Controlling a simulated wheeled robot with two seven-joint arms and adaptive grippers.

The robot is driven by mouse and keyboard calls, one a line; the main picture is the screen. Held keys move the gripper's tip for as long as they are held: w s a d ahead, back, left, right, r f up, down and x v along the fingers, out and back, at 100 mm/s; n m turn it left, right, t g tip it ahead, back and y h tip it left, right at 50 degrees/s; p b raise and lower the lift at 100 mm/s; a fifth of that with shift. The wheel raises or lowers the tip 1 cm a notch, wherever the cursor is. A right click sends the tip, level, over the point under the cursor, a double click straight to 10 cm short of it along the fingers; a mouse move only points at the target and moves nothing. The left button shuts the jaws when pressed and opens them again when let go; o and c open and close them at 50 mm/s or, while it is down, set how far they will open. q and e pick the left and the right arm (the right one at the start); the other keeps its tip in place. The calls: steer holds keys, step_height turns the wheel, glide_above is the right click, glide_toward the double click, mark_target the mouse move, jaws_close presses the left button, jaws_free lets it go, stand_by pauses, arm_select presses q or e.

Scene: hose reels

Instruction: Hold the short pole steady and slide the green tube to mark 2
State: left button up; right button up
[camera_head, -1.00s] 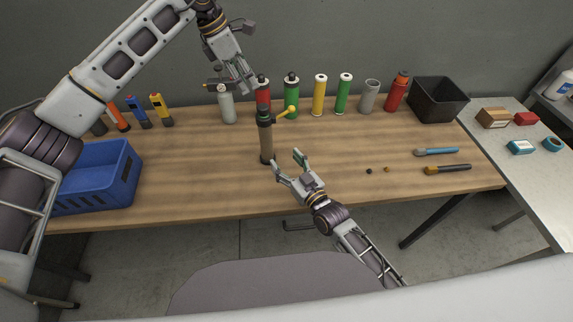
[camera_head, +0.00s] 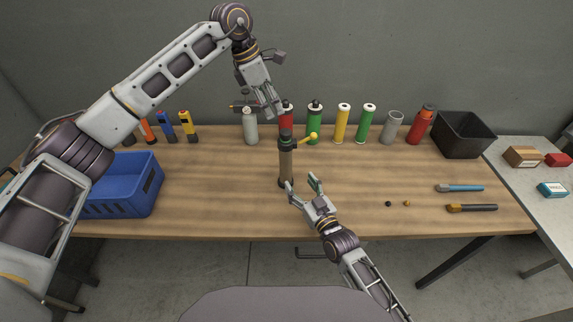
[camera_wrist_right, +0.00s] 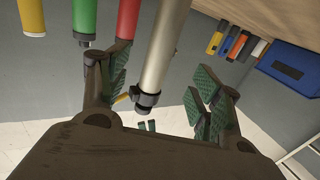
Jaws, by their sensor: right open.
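The short pole (camera_head: 286,168) stands upright on the wooden table, brown, with a black collar (camera_head: 287,138) and a yellow lever (camera_head: 308,137) near its top. Two green tubes stand at the back: one black-capped (camera_head: 315,125), one white-capped (camera_head: 366,125); I cannot tell which is meant. No mark 2 is legible. My right gripper (camera_head: 302,184) is open and empty, low by the pole's foot. In the right wrist view the pole (camera_wrist_right: 160,60) appears between its spread fingers (camera_wrist_right: 163,92). My left gripper (camera_head: 266,108) is above and left of the pole's top; its jaws are unclear.
A spray bottle (camera_head: 250,127), red tube (camera_head: 286,117), yellow tube (camera_head: 341,125), grey tube (camera_head: 392,127) and red bottle (camera_head: 422,125) line the back. A blue crate (camera_head: 125,195) stands left, a black bin (camera_head: 490,133) right. Brushes (camera_head: 472,208) lie right. The middle-left table is clear.

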mark_target(289, 168)
steer(key=shift+x, duration=5.85)
